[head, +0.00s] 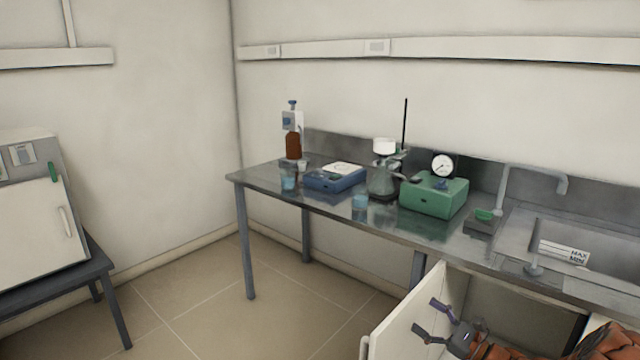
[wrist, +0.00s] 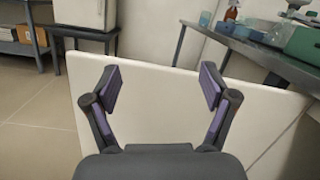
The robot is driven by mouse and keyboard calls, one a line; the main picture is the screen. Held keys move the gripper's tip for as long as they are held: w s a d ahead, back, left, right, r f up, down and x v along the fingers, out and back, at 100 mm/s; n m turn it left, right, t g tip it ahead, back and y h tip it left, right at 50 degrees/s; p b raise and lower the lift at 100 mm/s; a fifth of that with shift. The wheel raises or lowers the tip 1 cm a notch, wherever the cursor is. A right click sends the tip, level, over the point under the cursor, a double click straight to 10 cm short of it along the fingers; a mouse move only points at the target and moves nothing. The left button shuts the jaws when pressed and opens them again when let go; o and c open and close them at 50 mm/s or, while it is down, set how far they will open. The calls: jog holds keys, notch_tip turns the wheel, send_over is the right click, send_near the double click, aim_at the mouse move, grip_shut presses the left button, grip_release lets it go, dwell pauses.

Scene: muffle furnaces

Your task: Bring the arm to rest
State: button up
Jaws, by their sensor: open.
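My gripper (head: 433,319) shows at the lower right of the head view, in front of the open cabinet below the sink. Its two fingers are spread wide with nothing between them. In the wrist view my gripper (wrist: 160,88) is open and empty. The white cabinet door (wrist: 190,110) stands open beyond the fingertips there. The door (head: 405,315) also shows in the head view, to the left of my gripper. I cannot tell whether any finger touches the door. Part of my orange arm shows at the lower right edge.
A metal bench (head: 270,177) carries a brown dispenser bottle (head: 293,146), a blue device (head: 335,178), a flask (head: 383,180), a green pump (head: 434,196) and a sink (head: 590,250). A white furnace (head: 40,220) stands on a dark table (head: 95,265) at left. The floor between is clear.

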jog(key=s+a+r+n+g+y+p, duration=0.1)
jog(key=s+a+r+n+g, duration=0.6)
jog(key=a, duration=0.4)
jog(key=s+a+r+n+g+y+p, duration=0.1)
jog(key=s+a+r+n+g+p, duration=0.1)
jog(key=s+a+r+n+g, duration=0.55)
jog(key=s+a+r+n+g+h+p, duration=0.1)
jog(key=s+a+n+g+h, duration=0.3)
jog(key=s, duration=0.6)
jog(key=s+n+t+h+p, duration=0.15)
jog(key=s+h, duration=0.35)
jog(key=s, duration=0.6)
jog(key=s+d+n+h+p, duration=0.1)
jog(key=s+d+n+h, duration=0.1)
jog(key=s+d+h, duration=0.2)
jog(key=shift+s+d+r, duration=0.15)
jog(key=shift+s+d, duration=0.6)
jog(key=shift+s, duration=0.15)
jog(key=s+d+h, duration=0.1)
jog(key=d, duration=0.1)
jog(key=s+d+r+n+t+h, duration=0.1)
jog(key=d, duration=0.2)
jog(key=s+d+h+p, duration=0.1)
jog(key=d+h, duration=0.1)
jog(key=shift+s+d+r+n+t, duration=0.2)
jog(key=shift+s+n+t, duration=0.1)
jog(key=shift+s, duration=0.1)
jog(key=shift+c, duration=0.2)
